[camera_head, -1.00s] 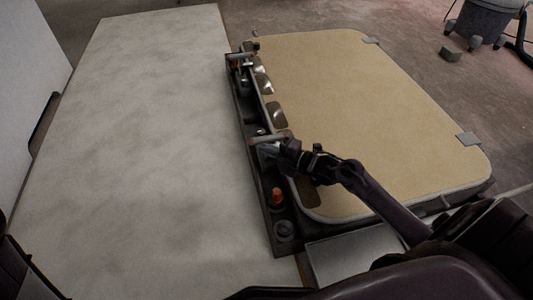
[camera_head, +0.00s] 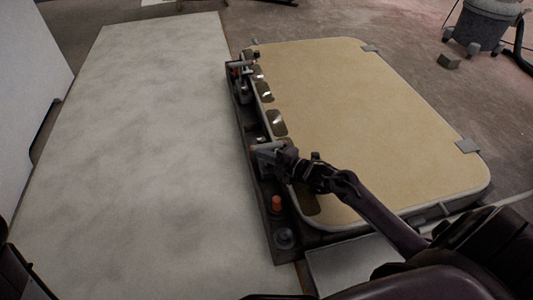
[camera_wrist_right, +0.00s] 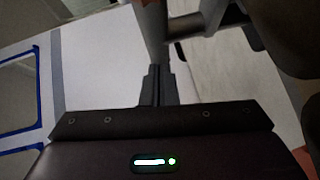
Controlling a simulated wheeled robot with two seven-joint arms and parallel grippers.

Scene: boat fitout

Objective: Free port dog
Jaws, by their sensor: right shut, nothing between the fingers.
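A beige hatch panel (camera_head: 375,120) with rounded corners lies beside a dark rail (camera_head: 262,205) along its left edge. Two grey metal dog-like fittings sit on this rail, a far one (camera_head: 240,69) and a near one (camera_head: 268,147); no label shows which is port. My right gripper (camera_head: 272,156) is shut and empty, right at the near fitting. In the right wrist view its closed fingertips (camera_wrist_right: 158,84) lie just below a grey metal bar (camera_wrist_right: 188,24). I cannot tell whether they touch. My left gripper is not in view.
A large pale, bare board (camera_head: 150,150) lies left of the rail. A grey bucket-like container on casters (camera_head: 484,25) stands at the far right.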

